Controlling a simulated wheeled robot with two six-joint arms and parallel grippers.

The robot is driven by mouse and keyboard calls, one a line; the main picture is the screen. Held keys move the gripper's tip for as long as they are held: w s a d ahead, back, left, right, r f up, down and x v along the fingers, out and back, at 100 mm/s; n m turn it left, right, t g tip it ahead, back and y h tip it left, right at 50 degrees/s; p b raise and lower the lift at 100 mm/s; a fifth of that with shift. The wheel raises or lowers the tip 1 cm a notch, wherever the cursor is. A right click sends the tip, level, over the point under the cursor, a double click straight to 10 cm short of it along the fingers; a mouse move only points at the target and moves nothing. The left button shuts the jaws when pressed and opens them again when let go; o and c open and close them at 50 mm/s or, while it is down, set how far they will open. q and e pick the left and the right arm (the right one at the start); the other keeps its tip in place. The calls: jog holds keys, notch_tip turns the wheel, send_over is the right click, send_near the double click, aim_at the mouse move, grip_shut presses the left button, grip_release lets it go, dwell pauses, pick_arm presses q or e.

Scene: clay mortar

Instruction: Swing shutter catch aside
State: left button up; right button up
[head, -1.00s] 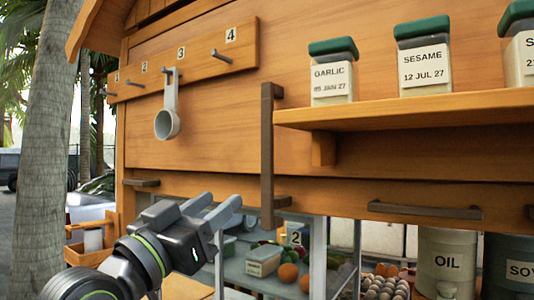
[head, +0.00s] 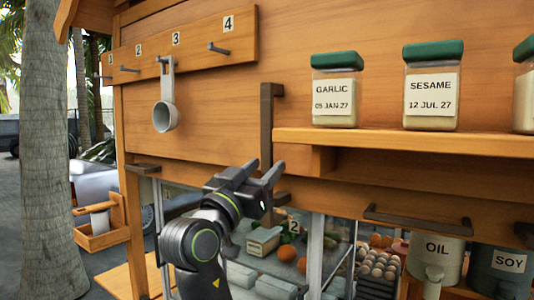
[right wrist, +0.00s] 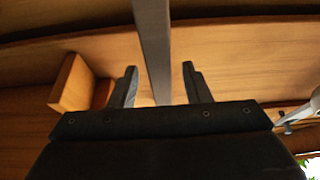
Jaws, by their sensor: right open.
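The shutter catch looks to be the dark brown upright bar (head: 266,115) on the wooden shutter (head: 215,130), left of the spice shelf. It stands vertical, and its lower part is partly hidden by my right gripper (head: 264,170). That gripper is open at the lower part of the bar. In the right wrist view the bar (right wrist: 153,45) runs between the two spread fingers (right wrist: 159,72), with a gap on both sides. I cannot tell whether a finger touches it. My left gripper is not in view.
A shelf (head: 400,140) with garlic (head: 337,92) and sesame (head: 432,88) jars juts out right of the bar. A measuring cup (head: 165,115) hangs on a numbered peg rail (head: 190,50) at left. Dark handles (head: 415,220) sit along the lower edge.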

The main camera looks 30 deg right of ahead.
jog(key=shift+p+x, duration=0.3)
jog(key=shift+x, duration=0.6)
grip_shut()
